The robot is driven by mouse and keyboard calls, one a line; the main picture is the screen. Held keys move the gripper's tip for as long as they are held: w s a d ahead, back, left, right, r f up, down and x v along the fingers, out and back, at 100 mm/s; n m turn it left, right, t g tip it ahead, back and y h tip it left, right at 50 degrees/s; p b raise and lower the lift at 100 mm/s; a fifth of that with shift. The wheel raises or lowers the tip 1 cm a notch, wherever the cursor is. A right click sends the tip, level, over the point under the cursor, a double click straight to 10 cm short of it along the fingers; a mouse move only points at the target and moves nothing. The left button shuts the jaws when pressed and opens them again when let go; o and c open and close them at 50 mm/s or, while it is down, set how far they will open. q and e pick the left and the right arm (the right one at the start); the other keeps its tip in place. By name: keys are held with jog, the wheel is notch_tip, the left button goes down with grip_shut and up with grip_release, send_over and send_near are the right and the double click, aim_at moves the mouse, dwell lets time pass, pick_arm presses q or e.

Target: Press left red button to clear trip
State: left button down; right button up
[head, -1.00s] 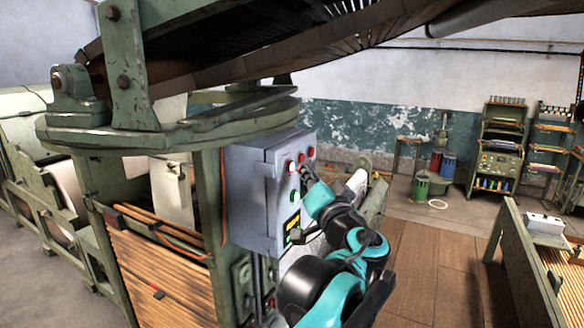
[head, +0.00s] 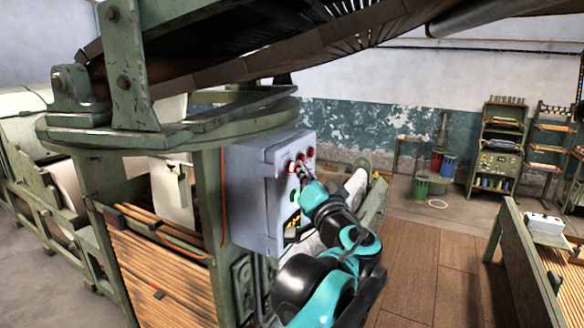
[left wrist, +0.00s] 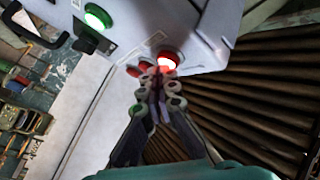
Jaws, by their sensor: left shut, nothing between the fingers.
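The grey control box (head: 250,200) stands on a green machine post, with red buttons along the top of its face. The left red button (head: 291,166) is at the left end of that row. My left gripper (head: 301,171) is shut and empty, its tips at the row, close to the left red button. In the left wrist view, my shut fingertips (left wrist: 156,74) are just below a lit red button (left wrist: 168,62), with other red beside it. I cannot tell whether they touch. A lit green button (left wrist: 97,17) shows too. My right gripper is not in view.
A green machine frame (head: 115,135) overhangs the box from the left. Wooden slats (head: 150,270) lie below it. A rack with tools (head: 497,150) stands at the far right. The wooden floor (head: 425,265) right of my arm is clear.

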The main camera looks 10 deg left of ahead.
pick_arm(q)
jog(key=shift+w+a, duration=0.1)
jog(key=shift+a, duration=0.3)
dwell(0.3)
jog(key=shift+s+d, duration=0.3)
jog(key=shift+d, duration=0.55)
jog(key=d, duration=0.1)
jog(key=s+d, duration=0.1)
jog(key=d, duration=0.2)
jog(key=shift+s+d, duration=0.3)
jog(key=shift+d, duration=0.05)
jog(key=shift+f, duration=0.1)
dwell(0.6)
